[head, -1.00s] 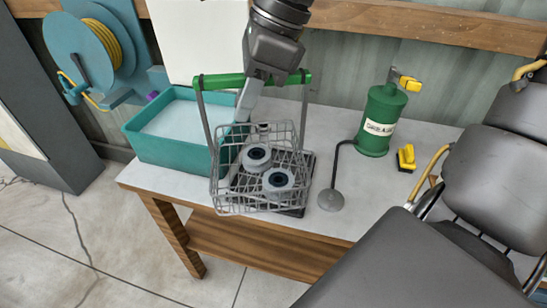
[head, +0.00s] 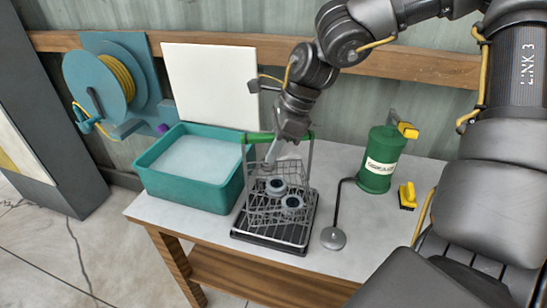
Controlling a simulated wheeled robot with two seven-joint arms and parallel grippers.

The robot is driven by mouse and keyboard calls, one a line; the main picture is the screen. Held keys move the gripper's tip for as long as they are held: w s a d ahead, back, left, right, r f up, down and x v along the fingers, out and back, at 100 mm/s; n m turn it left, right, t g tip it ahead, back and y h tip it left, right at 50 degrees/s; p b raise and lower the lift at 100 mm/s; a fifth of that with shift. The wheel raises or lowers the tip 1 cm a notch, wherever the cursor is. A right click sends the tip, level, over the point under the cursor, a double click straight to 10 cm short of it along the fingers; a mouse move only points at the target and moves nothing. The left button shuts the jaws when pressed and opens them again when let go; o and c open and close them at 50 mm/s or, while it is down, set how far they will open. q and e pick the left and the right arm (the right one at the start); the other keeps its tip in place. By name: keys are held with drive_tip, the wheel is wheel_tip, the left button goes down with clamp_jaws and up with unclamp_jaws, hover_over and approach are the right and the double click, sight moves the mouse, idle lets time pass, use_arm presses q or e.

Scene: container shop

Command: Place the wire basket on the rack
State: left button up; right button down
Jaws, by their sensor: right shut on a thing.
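The wire basket (head: 263,214) is grey mesh with tall side wires and a green handle bar (head: 258,138) across the top. Two round grey parts with dark centres (head: 292,203) lie in it. My right gripper (head: 272,155) is at the middle of the handle and is shut on it, covering part of the bar. The basket hangs upright over or stands on the black ribbed rack (head: 262,240), whose front edge shows below it. I cannot tell whether the basket touches the rack. My left gripper is out of view.
A teal tub of pale liquid (head: 150,180) stands close to the basket's left. At right are a grey round-footed rod (head: 334,238), a green canister (head: 376,182) and a yellow brush (head: 407,195). A white panel (head: 210,85) stands behind the tub. The table's front edge is near the rack.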

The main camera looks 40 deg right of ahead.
drive_tip(key=f, duration=0.3)
drive_tip(key=shift+w+d+f+p, duration=0.2)
drive_tip(key=shift+w+d+p, duration=0.05)
drive_tip(key=shift+d+p, duration=0.05)
drive_tip(key=shift+f, duration=0.45)
drive_tip(key=c, duration=1.4)
unclamp_jaws()
drive_tip(key=shift+c, duration=0.2)
drive_tip(key=shift+o, duration=0.6)
drive_tip(key=shift+r, duration=0.3)
drive_tip(key=b+v, duration=0.1)
drive_tip(key=v, duration=0.9)
drive_tip(key=shift+d+r, duration=0.1)
drive_tip(key=shift+r, duration=0.1)
drive_tip(key=shift+s+d+r, duration=0.2)
drive_tip(key=shift+r, duration=0.45)
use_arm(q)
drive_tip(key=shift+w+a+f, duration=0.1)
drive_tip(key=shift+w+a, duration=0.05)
